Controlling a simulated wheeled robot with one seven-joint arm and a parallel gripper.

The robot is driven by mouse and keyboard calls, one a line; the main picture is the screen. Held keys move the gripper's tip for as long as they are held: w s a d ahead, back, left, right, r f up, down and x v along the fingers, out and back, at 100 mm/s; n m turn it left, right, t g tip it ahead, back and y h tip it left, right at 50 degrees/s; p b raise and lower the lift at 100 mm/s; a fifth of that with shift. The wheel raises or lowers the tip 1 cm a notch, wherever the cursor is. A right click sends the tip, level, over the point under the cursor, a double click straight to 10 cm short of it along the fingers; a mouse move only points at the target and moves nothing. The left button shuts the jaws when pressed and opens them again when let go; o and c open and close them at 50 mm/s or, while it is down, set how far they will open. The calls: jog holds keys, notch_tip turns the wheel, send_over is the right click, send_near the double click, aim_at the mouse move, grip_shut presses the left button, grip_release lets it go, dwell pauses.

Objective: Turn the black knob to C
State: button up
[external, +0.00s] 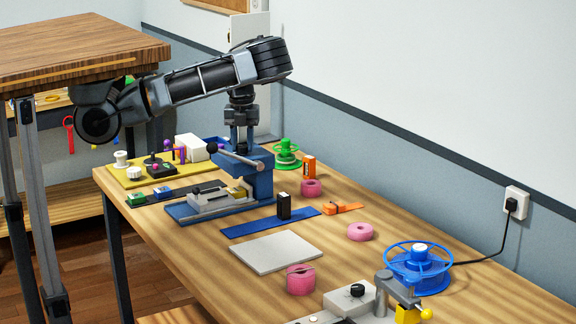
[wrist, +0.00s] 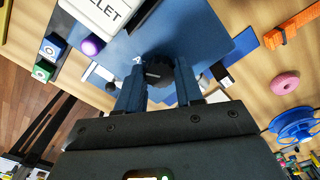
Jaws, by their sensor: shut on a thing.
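The black knob (wrist: 158,70) sits on a blue panel (wrist: 200,35) in the wrist view. My gripper (wrist: 160,88) is shut on it, one finger on each side. A pale line shows on the knob's face, but I cannot tell exactly where it points. A white letter A is on the panel just left of the knob; no C is readable. In the external view my gripper (external: 240,140) points down at the top of the blue machine (external: 258,165), and the knob there is hidden.
A lever with a black ball (external: 212,147) sticks out beside my gripper. A white labelled box (wrist: 112,12) is close by in the wrist view. Pink rings, a blue spool (external: 418,268) and a grey box with another black knob (external: 357,290) stand farther along the bench.

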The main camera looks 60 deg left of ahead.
jog(key=shift+f+n, duration=0.1)
jog(key=shift+n, duration=0.2)
jog(key=n+b, duration=0.3)
jog(key=n, duration=0.1)
jog(key=n+b, duration=0.2)
jog(key=n, duration=0.4)
jog(key=shift+n, duration=0.4)
jog(key=n+b, duration=0.1)
jog(key=n, duration=0.4)
jog(key=shift+b, duration=0.3)
jog(key=n, duration=0.6)
jog(key=shift+b, duration=0.35)
jog(key=o, duration=1)
jog(key=shift+o, duration=0.2)
